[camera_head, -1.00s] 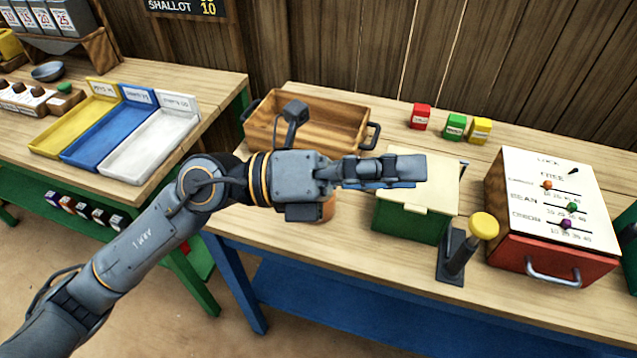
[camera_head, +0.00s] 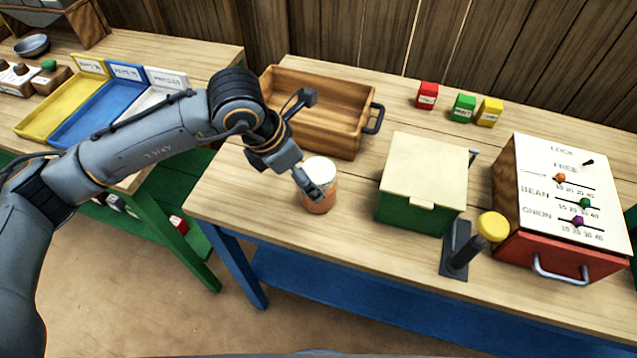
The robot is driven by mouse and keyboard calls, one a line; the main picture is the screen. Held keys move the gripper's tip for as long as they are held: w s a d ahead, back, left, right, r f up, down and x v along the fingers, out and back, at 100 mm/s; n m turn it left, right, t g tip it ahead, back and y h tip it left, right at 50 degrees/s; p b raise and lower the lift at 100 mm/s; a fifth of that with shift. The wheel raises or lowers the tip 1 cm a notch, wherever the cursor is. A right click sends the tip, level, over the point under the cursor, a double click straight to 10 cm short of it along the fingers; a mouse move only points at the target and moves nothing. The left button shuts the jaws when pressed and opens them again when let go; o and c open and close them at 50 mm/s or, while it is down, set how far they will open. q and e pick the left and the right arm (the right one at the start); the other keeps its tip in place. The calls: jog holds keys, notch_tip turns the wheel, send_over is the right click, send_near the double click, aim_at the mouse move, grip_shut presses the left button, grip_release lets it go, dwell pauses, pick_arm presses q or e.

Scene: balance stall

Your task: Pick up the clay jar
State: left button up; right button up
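The clay jar (camera_head: 322,203), orange-brown with a pale top, stands upright on the wooden table, in front of the wooden tray. My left gripper (camera_head: 313,190) points down at the jar from the upper left, and its fingers overlap the jar's near-left side in the picture. I cannot tell whether the fingers touch the jar or how far apart they are. My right gripper is not in view.
A wooden tray (camera_head: 363,130) with dark handles stands behind the jar. A green box with a cream lid (camera_head: 424,168) stands to its right, then a yellow-knobbed lever (camera_head: 492,226) and a red slider box (camera_head: 512,250). Table left of the jar is clear.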

pick_arm(q)
jog(key=shift+x, duration=0.75)
jog(key=p+x, duration=0.1)
jog(key=x, duration=0.1)
jog(key=p+x, duration=0.1)
jog(key=x, duration=0.1)
jog(key=shift+d, duration=0.4)
jog(key=shift+w+d+f, duration=0.1)
jog(key=shift+d+f, duration=0.05)
jog(key=shift+f, duration=0.35)
jog(key=c, duration=1.3)
jog(key=shift+c, duration=1)
jog(key=shift+r, duration=0.15)
